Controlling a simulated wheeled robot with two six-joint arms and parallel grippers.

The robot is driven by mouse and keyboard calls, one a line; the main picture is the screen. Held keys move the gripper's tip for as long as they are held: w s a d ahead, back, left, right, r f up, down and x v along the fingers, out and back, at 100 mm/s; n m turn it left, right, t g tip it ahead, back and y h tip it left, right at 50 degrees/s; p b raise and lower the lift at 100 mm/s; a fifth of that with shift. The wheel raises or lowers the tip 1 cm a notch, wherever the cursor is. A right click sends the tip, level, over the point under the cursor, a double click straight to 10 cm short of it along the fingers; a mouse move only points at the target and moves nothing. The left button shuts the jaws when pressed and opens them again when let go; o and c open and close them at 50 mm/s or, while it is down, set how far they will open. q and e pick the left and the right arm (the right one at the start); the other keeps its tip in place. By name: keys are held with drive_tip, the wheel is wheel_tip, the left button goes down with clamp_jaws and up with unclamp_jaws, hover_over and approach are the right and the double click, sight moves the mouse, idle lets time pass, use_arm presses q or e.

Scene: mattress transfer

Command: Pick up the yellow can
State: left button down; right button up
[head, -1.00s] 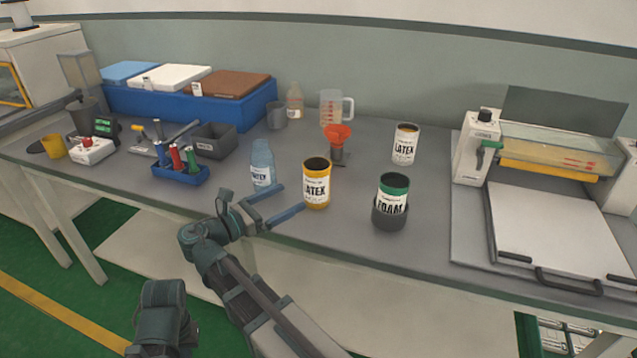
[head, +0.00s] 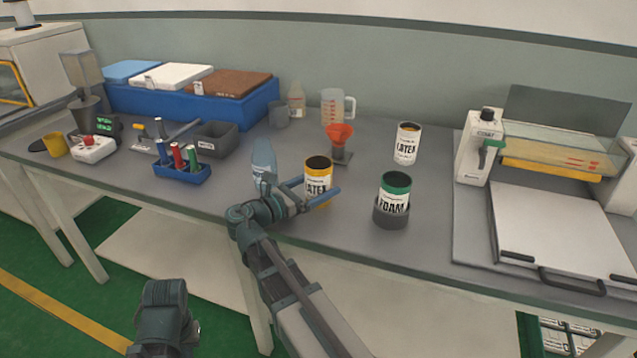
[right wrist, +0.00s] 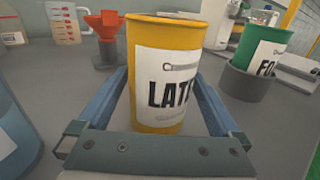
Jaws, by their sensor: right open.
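The yellow can (head: 318,172), with a white LATEX label, stands upright near the front edge of the bench. My right gripper (head: 318,190) is open, with its blue fingers on either side of the can's lower part. In the right wrist view the can (right wrist: 163,75) stands between the two fingers (right wrist: 158,105), and narrow gaps seem to show beside it. Whether either finger touches it, I cannot tell. My left gripper is not clearly seen; only a dark part of an arm shows at the lower left of the head view.
A green FOAM can (head: 394,190) sits in a dark holder (head: 390,214) right of the yellow can. An orange funnel (head: 339,135) and a white LATEX can (head: 407,143) stand behind. The bench front edge is near.

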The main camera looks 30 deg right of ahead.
drive_tip(key=shift+d, duration=0.1)
drive_tip(key=shift+c, duration=0.2)
drive_tip(key=c, duration=1.3)
use_arm(q)
drive_tip(key=shift+r+p, duration=0.3)
use_arm(e)
drive_tip(key=shift+r, duration=0.3)
